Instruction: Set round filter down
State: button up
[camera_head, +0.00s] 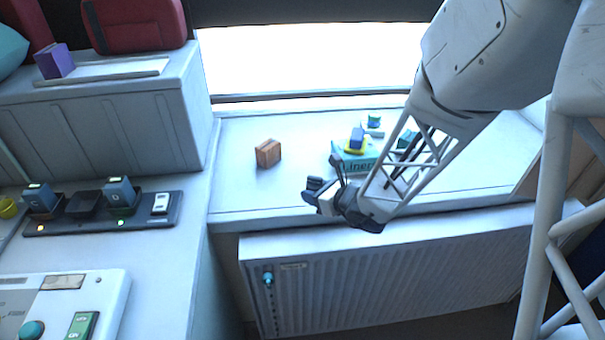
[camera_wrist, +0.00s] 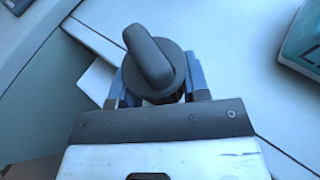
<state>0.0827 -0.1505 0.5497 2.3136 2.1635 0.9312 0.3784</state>
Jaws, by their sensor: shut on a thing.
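The round filter (camera_wrist: 153,58) is a dark, round piece with a raised ridge across its top. In the wrist view it sits between the two blue-grey fingers of my gripper (camera_wrist: 158,88), which is shut on it. In the head view my gripper (camera_head: 316,191) is over the front edge of the pale counter (camera_head: 235,190), above the ribbed radiator. The filter is hard to separate from the dark fingers there. I cannot tell its exact height above the counter.
A teal box (camera_head: 354,160) carries a yellow and blue item (camera_head: 357,141) behind my gripper. A wooden block (camera_head: 268,153) stands to the left. A green-topped item (camera_head: 374,121) is farther back. A charger strip (camera_head: 155,222) lies at left. Counter between block and box is clear.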

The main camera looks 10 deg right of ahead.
send_over(303, 180)
jog(key=shift+f, duration=0.65)
jog(key=shift+f, duration=0.1)
jog(key=shift+f, duration=1.65)
jog(key=shift+f, duration=0.15)
jog(key=shift+f, duration=0.2)
